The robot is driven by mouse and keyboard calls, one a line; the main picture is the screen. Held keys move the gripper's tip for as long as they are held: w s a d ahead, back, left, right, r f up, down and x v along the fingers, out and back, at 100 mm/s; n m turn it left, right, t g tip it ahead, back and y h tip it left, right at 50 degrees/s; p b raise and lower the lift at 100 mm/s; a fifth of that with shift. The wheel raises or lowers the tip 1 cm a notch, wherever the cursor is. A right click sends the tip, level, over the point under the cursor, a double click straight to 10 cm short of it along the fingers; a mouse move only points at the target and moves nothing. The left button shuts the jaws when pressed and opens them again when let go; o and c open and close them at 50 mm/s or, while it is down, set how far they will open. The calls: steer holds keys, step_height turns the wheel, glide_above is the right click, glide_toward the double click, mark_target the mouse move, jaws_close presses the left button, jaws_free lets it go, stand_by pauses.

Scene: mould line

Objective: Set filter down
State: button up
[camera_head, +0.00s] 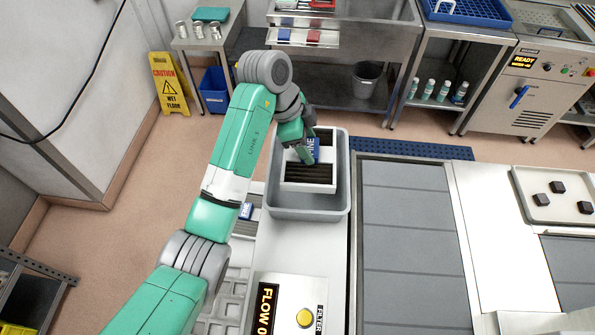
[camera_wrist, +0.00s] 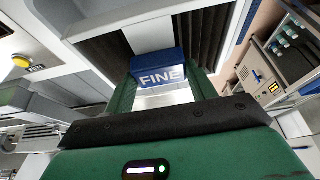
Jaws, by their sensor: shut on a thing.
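The filter (camera_head: 310,187) has a white frame, dark pleats and a blue handle marked FINE (camera_wrist: 158,77). My gripper (camera_head: 304,147) is shut on that blue handle. In the wrist view the two green fingers stand on either side of the handle, with dark pleats beyond them. In the head view the filter lies within the outline of a grey tub (camera_head: 308,214). I cannot tell whether it touches the tub's floor or hangs above it. The far part of the filter is partly hidden by my gripper.
A panel with a yellow button (camera_head: 304,318) and a FLOW display stands in front of the tub. A small blue item (camera_head: 246,211) sits left of the tub. A grey conveyor (camera_head: 411,240) runs to the right. A tray with dark blocks (camera_head: 541,198) is farther right.

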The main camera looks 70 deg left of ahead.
mark_target(306, 166)
step_height(306, 166, down, 9)
steer(key=shift+r, duration=0.2)
stand_by(0.3)
steer(key=o, duration=1.4)
steer(key=shift+f, duration=0.15)
steer(key=v, duration=1.2)
steer(key=shift+r+p, duration=0.2)
steer(key=shift+p, duration=0.2)
